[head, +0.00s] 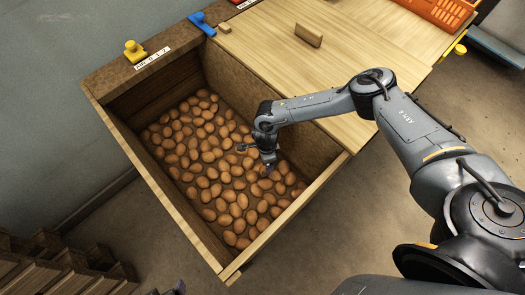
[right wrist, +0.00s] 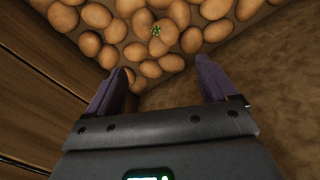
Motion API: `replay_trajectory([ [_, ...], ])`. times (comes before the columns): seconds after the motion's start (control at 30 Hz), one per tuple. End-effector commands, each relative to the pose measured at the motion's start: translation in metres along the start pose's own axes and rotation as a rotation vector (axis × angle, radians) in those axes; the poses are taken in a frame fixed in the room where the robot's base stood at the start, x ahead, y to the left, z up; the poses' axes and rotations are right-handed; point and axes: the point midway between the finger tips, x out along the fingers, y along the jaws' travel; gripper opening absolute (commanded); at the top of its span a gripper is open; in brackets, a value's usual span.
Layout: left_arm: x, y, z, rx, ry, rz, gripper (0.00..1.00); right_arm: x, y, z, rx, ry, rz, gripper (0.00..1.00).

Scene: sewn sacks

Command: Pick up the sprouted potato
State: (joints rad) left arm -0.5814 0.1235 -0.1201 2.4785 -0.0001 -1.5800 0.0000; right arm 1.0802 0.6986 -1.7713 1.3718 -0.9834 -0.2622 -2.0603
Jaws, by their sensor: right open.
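The sprouted potato (right wrist: 158,40) shows in the right wrist view, brown with a small cluster of green sprouts. It lies among plain potatoes, just beyond my fingertips. I cannot pick it out in the head view. My right gripper (head: 268,168) is over the right side of the potato bin, pointing down. In the right wrist view its two purple fingers (right wrist: 160,75) are wide apart with nothing between them. A small dark grey part at the bottom edge of the head view may be the tip of my left gripper (head: 179,288); its jaws are not clear.
The deep wooden bin (head: 165,218) holds many potatoes (head: 205,150); its walls stand close around my right gripper. A wooden lid surface (head: 285,70) with a handle block (head: 308,35) adjoins it. An orange crate (head: 440,10) is at the top right.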

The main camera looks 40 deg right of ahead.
Motion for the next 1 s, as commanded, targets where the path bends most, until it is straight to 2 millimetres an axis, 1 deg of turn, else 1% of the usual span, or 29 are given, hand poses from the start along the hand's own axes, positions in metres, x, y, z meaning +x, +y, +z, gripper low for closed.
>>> replay_trajectory([
  [0.03, 0.024, 0.0, 0.008, 0.002, 0.0, -0.002, 0.81, 0.025, -0.001, 0.0, 0.0, 0.0, -0.001, 0.86],
  [0.1, 0.035, 0.001, 0.011, 0.003, 0.0, -0.003, 0.81, 0.036, -0.001, -0.001, 0.0, 0.001, -0.001, 0.86],
  [0.2, 0.046, 0.001, 0.015, 0.004, 0.0, -0.003, 0.81, 0.047, -0.001, -0.001, -0.001, 0.001, -0.001, 0.86],
  [0.37, 0.054, 0.001, 0.017, 0.003, 0.001, -0.003, 0.81, 0.06, -0.001, -0.001, 0.0, 0.002, 0.0, 0.86],
  [0.6, 0.065, 0.003, 0.02, -0.003, 0.004, 0.003, 0.81, 0.092, -0.001, -0.001, -0.001, 0.003, 0.001, 0.86],
  [0.7, 0.068, 0.004, 0.021, -0.007, 0.004, 0.006, 0.81, 0.102, -0.001, -0.001, 0.0, 0.001, 0.0, 0.86],
  [0.93, 0.071, 0.005, 0.021, -0.009, 0.005, 0.007, 0.81, 0.114, -0.002, -0.002, -0.002, 0.001, 0.0, 0.86],
  [1.0, 0.075, 0.005, 0.022, -0.009, 0.005, 0.007, 0.81, 0.121, -0.002, -0.003, -0.001, 0.002, -0.001, 0.86],
])
